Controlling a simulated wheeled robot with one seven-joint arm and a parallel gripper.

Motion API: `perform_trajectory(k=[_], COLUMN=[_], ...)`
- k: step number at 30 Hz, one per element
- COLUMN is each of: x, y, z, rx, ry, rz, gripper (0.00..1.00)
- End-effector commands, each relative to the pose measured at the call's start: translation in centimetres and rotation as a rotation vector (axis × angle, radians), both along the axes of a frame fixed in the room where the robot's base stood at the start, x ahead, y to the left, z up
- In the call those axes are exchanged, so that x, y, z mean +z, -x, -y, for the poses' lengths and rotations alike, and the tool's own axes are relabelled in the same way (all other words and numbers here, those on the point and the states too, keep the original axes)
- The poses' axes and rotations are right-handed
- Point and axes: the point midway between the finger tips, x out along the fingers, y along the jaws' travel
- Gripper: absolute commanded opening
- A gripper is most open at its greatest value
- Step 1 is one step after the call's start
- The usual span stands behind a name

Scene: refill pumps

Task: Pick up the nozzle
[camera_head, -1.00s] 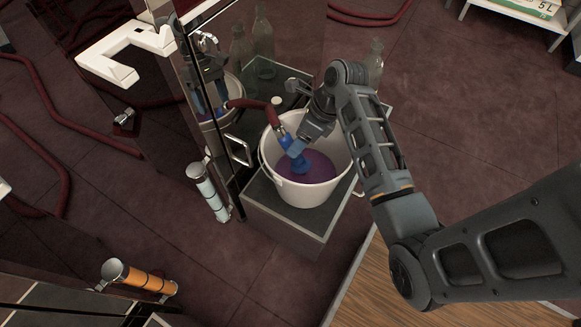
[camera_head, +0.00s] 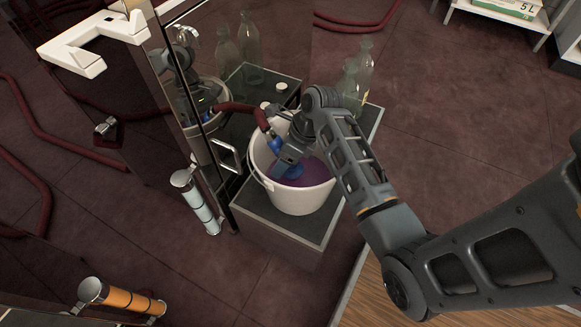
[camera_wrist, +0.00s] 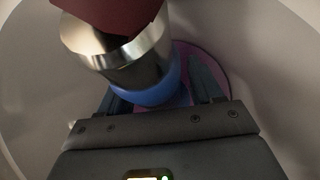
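The nozzle (camera_head: 275,144) is blue with a metal collar (camera_wrist: 115,50) and hangs tilted on a dark red hose (camera_head: 240,107) inside a white bucket (camera_head: 298,201). Purple liquid lies in the bottom of the bucket. My gripper (camera_head: 288,168) reaches down into the bucket at the nozzle. In the wrist view, the nozzle's blue part (camera_wrist: 155,92) lies between the two fingers of my gripper (camera_wrist: 160,95). The fingers are apart, with a gap visible on the right side; the left finger is close to or touching the nozzle. The nozzle's lower end is partly hidden.
The bucket stands on a grey plinth (camera_head: 265,232) beside a dark glossy pump cabinet (camera_head: 150,120). Glass bottles (camera_head: 366,65) stand behind the bucket. A white bracket (camera_head: 95,38), a pale cylinder (camera_head: 196,203) and an orange cylinder (camera_head: 130,299) are on the left.

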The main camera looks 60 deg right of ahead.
Motion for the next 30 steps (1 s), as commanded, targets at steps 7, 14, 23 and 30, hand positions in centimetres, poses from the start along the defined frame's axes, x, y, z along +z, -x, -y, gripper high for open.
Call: perform_trajectory(k=[7,14,23,30], x=[0.0,0.0,0.1,2.3], y=[0.0,0.0,0.0,-0.1], z=[0.0,0.0,0.0,0.0], rx=[0.000,0.000,-0.001,0.001], ry=[0.000,0.000,0.001,0.002], rz=[0.000,0.000,0.001,0.003], gripper=[0.40,0.18,0.00,0.00])
